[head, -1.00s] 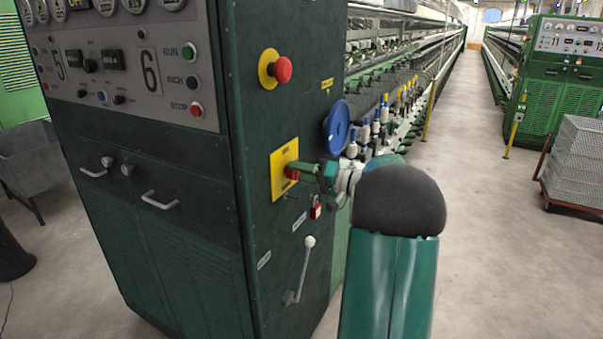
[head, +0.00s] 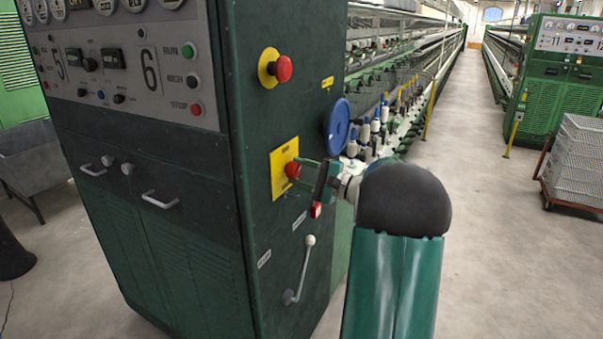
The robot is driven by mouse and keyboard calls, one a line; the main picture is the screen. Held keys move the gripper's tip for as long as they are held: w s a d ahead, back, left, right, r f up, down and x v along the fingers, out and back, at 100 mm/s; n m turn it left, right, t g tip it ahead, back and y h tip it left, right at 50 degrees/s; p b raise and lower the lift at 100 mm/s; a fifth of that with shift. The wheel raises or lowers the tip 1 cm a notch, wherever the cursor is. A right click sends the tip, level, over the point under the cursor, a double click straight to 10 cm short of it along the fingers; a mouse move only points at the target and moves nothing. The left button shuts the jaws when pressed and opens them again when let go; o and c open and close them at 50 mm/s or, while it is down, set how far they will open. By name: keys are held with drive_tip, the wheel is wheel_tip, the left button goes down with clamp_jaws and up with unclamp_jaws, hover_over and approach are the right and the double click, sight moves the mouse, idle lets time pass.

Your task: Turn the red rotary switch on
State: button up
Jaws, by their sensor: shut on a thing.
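The red rotary switch (head: 292,170) sits on a yellow plate (head: 281,186) on the side of the dark green machine cabinet. My gripper (head: 300,171) reaches it from the right, with its fingers at the switch and shut on it. The gripper body is rolled, so its dark housing stands nearly upright beside the switch. The fingers cover part of the switch, and its exact pointer position is too small to read.
A red mushroom button (head: 283,69) is above the yellow plate.

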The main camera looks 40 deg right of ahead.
drive_tip(key=m, duration=0.5)
drive_tip(key=shift+h, duration=0.4)
drive_tip(key=shift+m, duration=0.3)
drive_tip(key=o, duration=1)
drive_tip(key=v, duration=1.4)
drive_tip(key=shift+f, duration=0.2)
drive_tip(key=shift+a, duration=0.15)
